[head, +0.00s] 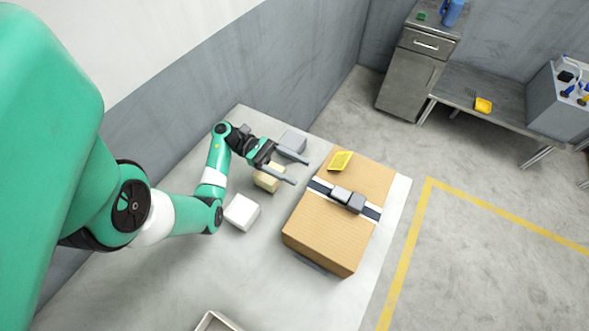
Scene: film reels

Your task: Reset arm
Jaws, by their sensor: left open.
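My left arm comes in from the left in the head view. Its gripper (301,171) is open, with two grey fingers spread and nothing between them. It is above the table, left of a large cardboard box (325,235). A cream block (268,178) lies beneath the gripper, partly covered by it. A grey block (293,141) lies just behind the gripper. A white block (242,212) sits nearer, beside the arm's forearm. My right gripper does not show.
The box carries a dark and white strip, small grey pieces (348,200) and a yellow tray (341,161). A pale tray (214,322) shows at the bottom edge of the light table (150,285). A wall runs behind the table. A cabinet (411,82) and bench stand farther away.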

